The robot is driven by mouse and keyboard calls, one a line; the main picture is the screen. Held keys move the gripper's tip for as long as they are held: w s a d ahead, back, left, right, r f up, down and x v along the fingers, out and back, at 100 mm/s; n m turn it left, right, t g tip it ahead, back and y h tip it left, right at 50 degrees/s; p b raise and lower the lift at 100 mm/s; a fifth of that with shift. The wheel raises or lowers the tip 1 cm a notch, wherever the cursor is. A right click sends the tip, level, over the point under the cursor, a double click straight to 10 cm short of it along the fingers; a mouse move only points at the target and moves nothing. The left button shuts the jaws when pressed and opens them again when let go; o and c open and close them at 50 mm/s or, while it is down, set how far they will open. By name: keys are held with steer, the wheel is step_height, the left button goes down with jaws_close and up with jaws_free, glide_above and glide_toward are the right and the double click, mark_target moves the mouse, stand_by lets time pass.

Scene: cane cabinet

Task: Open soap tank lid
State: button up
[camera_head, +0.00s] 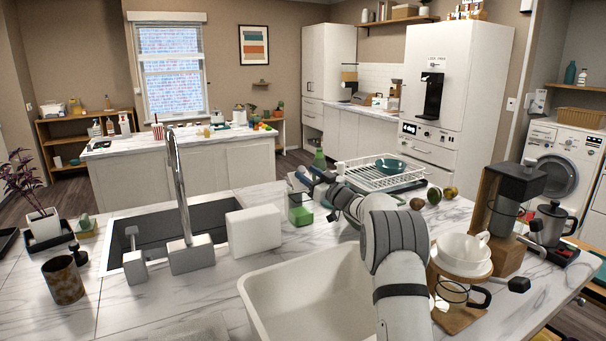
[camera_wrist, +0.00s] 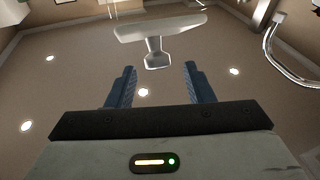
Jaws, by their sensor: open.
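A sink with a chrome faucet (camera_head: 178,185) and a white block (camera_head: 253,231) lie left. A white basin (camera_head: 310,292) is in front. A dish rack (camera_head: 378,174) stands behind right, and a coffee stand (camera_head: 487,215) far right. The wrist view faces largely the ceiling.

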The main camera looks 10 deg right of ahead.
mark_target(303, 170)
steer(key=v, duration=0.4)
steer(key=shift+s+d+f+b, duration=0.1)
steer(key=shift+s+b, duration=0.15)
steer(key=shift+b, duration=0.05)
steer(key=shift+w, duration=0.15)
steer(key=shift+p+x, duration=0.8)
steer(key=shift+x, duration=3.05)
